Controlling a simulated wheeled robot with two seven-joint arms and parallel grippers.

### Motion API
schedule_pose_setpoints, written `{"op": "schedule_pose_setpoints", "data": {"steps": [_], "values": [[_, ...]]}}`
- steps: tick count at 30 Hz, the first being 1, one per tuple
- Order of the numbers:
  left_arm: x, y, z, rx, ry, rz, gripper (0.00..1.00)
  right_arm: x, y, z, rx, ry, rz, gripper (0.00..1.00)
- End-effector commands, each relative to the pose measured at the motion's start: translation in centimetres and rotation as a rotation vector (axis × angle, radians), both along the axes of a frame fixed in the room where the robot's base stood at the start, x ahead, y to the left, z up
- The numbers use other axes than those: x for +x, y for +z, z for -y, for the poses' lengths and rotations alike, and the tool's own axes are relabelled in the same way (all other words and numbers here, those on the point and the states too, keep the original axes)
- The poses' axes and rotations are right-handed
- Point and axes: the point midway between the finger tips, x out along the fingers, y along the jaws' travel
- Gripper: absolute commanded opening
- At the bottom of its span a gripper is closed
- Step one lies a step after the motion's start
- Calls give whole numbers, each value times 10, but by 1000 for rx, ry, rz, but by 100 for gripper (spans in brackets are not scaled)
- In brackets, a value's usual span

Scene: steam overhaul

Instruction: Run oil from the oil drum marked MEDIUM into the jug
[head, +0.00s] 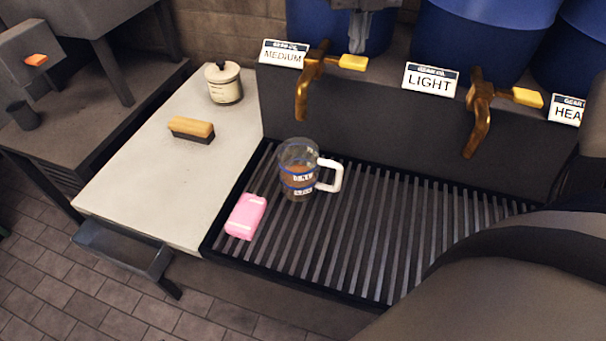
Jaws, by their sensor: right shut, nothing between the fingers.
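The clear jug (298,178) with blue bands and a white handle stands upright on the slatted grate, below and slightly left of the MEDIUM tap's spout. Brown liquid shows in its lower part. The brass MEDIUM tap (308,78) has a yellow lever (353,62) pointing right; no stream shows under its spout. The MEDIUM sign (284,54) is left of this tap, in front of a blue drum (320,25). My right gripper (360,46), partly cut off by the top edge, is shut and empty, just above the yellow lever; contact is unclear. My left gripper is out of view.
A pink block (246,216) lies on the grate (340,245) left of the jug. The LIGHT tap (478,115) and its sign (430,80) are to the right. A brush (192,129) and lidded pot (223,84) stand on the pale counter (150,185). My dark arm covers the lower right.

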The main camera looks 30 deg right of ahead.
Motion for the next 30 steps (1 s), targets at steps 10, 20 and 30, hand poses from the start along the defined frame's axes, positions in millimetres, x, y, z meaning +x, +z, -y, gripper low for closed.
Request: {"op": "schedule_pose_setpoints", "data": {"steps": [10, 20, 30], "values": [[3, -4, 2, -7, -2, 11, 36, 0, -12, 0, 0, 1, 1, 0], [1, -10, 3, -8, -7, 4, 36, 0, -23, 0, 0, 1, 0, 0], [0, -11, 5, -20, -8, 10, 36, 0, -31, 0, 0, 1, -1, 0]]}}
